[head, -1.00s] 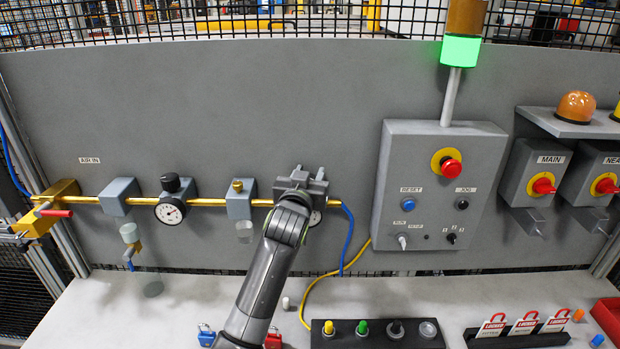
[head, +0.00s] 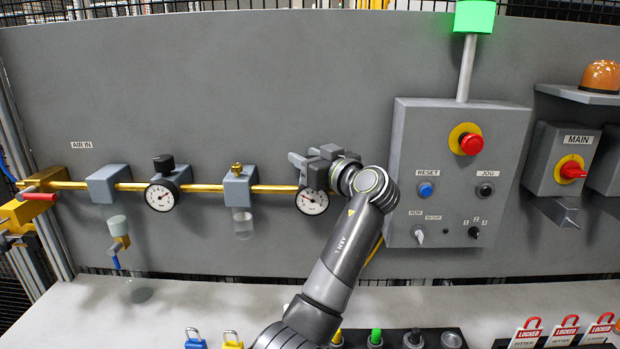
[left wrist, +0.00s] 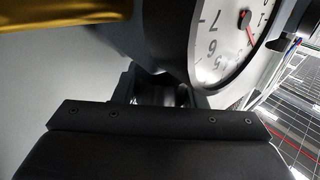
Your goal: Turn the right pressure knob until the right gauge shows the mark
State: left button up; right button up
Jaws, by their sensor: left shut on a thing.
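The right gauge (head: 312,201) is a white dial with a black rim on the brass air pipe. It shows large at the upper right of the left wrist view (left wrist: 225,50), with a red pointer or mark near its top edge; I cannot tell the needle from the mark. My left gripper (head: 312,163) is just above this gauge, shut on the right pressure knob. The gripper hides the knob in the head view. In the left wrist view, the dark jaws fill the lower half and the knob is hardly visible. My right gripper is not in view.
The left gauge (head: 160,197) has a black knob (head: 163,164) above it. A grey filter block (head: 237,187) sits between the gauges. A control box (head: 455,150) with buttons stands right of my arm. Padlocks (head: 232,340) and a button strip lie on the bench below.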

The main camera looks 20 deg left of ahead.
pick_arm(q)
jog(key=n+g+y+b, duration=0.1)
jog(key=g, duration=0.1)
jog(key=n+g+y+b, duration=0.1)
jog(key=n+g, duration=0.1)
jog(key=shift+s+a+f+g+y, duration=0.1)
jog(key=shift+s+g+y, duration=0.1)
jog(key=shift+g+y, duration=0.1)
jog(key=shift+s+n+g+y+b, duration=0.2)
jog(key=shift+n+g+y+b, duration=0.25)
jog(key=shift+n+g, duration=1)
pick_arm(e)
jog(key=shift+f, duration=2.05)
pick_arm(q)
jog(key=shift+n+g, duration=0.25)
jog(key=shift+g, duration=0.8)
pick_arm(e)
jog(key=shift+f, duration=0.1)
pick_arm(q)
jog(key=o, duration=1)
jog(key=shift+a, duration=0.1)
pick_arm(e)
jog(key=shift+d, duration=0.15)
